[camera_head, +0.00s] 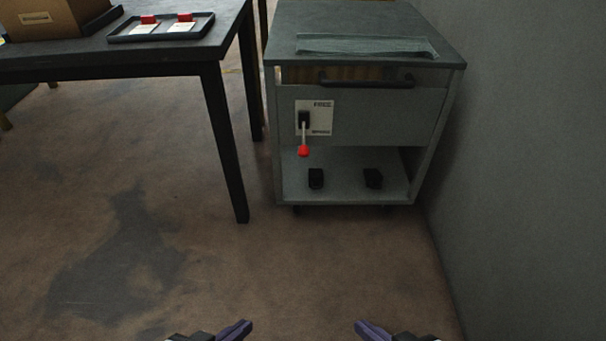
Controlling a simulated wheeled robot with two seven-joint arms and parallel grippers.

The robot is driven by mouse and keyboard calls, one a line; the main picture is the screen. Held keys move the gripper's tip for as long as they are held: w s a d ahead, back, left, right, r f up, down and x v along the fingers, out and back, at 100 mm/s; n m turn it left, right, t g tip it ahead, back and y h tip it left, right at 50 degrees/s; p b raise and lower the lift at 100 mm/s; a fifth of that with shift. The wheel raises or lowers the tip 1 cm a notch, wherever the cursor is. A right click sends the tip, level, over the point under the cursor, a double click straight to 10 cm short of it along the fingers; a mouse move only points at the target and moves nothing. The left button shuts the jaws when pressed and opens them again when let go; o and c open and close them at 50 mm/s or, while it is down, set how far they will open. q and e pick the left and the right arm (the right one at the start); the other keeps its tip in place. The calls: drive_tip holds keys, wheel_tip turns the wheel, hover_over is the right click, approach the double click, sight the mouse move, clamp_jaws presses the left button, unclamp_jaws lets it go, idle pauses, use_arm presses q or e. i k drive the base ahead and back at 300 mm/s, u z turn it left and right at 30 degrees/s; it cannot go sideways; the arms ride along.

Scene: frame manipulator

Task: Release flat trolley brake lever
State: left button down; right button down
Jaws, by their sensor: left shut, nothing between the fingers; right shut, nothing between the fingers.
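The grey trolley (375,118) stands at the back against the right wall. On its front is a white label plate (324,118) with a black lever mount. The brake lever (303,140) hangs down from the mount and ends in a red knob (303,151). My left gripper (249,323) and my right gripper (358,323) show only their tips at the bottom edge. Both are shut and empty, well in front of the trolley and apart from the lever.
A dark table (100,57) stands left of the trolley, its leg (225,140) close by. On it are a black tray (120,38) with red-topped items and a cardboard box (45,22). A grey wall (530,150) bounds the right. The floor ahead is clear.

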sight(304, 152)
drive_tip(key=z, duration=0.05)
drive_tip(key=i, duration=1.25)
drive_tip(key=u, duration=0.05)
